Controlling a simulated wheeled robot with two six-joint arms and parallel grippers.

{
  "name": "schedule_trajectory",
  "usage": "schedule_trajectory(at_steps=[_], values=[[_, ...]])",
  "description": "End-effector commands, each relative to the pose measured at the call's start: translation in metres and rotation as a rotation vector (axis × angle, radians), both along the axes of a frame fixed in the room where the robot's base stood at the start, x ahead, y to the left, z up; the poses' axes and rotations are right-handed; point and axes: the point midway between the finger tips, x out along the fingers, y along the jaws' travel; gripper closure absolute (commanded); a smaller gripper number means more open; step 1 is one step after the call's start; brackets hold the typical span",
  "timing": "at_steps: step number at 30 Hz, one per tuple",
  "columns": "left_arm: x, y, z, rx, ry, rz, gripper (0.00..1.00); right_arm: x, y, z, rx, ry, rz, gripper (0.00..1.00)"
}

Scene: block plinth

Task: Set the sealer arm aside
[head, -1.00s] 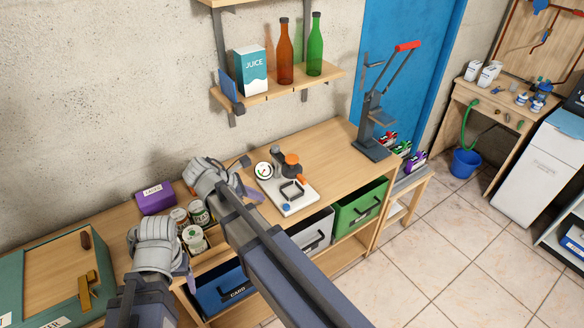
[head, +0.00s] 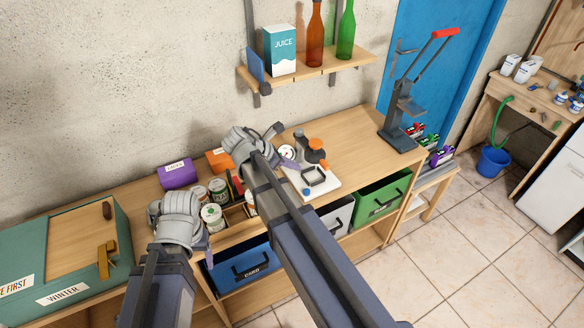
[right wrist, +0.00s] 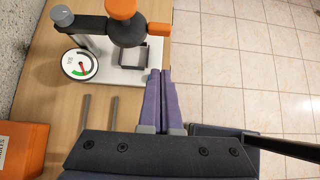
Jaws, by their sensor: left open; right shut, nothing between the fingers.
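The sealer appears to be the device on the bench with a white base (head: 326,187), a round dial (right wrist: 80,64), a grey-topped post and a dark arm (right wrist: 92,24). The arm ends in a dark head (right wrist: 127,32) with an orange knob (right wrist: 121,8). The head partly covers the back of a square frame (right wrist: 133,58) on the base. My right gripper (right wrist: 160,72) is shut and empty, its purple fingertips close to the frame's front right corner; whether they touch anything is unclear. My left gripper (head: 206,238) is open beside the cans, its fingers mostly hidden by the wrist.
Cans (head: 211,216), a purple box (head: 177,174) and an orange box (head: 218,159) stand left of the sealer. A press with a red handle (head: 445,34) stands at the bench's right end. A shelf (head: 310,70) with bottles hangs above. Bench between sealer and press is clear.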

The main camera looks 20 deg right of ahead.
Motion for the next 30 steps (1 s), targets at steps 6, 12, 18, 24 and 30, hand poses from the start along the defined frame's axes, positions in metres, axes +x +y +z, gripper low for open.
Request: schedule_trajectory(at_steps=[6,12,18,24,30], values=[[0.0,0.0,-0.039,0.0,0.0,0.001,0.3,0.002,-0.032,-0.039,0.0,0.0,-0.003,1.0],[0.0,0.0,-0.043,0.0,0.0,0.001,0.3,0.005,-0.059,-0.043,0.0,-0.001,-0.002,1.0],[0.0,0.0,-0.043,0.0,0.0,0.001,0.3,0.006,-0.078,-0.043,0.0,-0.001,-0.001,1.0],[0.0,0.0,-0.043,0.0,0.0,0.001,0.3,0.007,-0.083,-0.043,0.0,0.0,0.001,1.0],[0.0,0.0,-0.043,0.0,0.0,0.001,0.3,0.007,-0.083,-0.043,0.0,-0.001,0.001,1.0]])
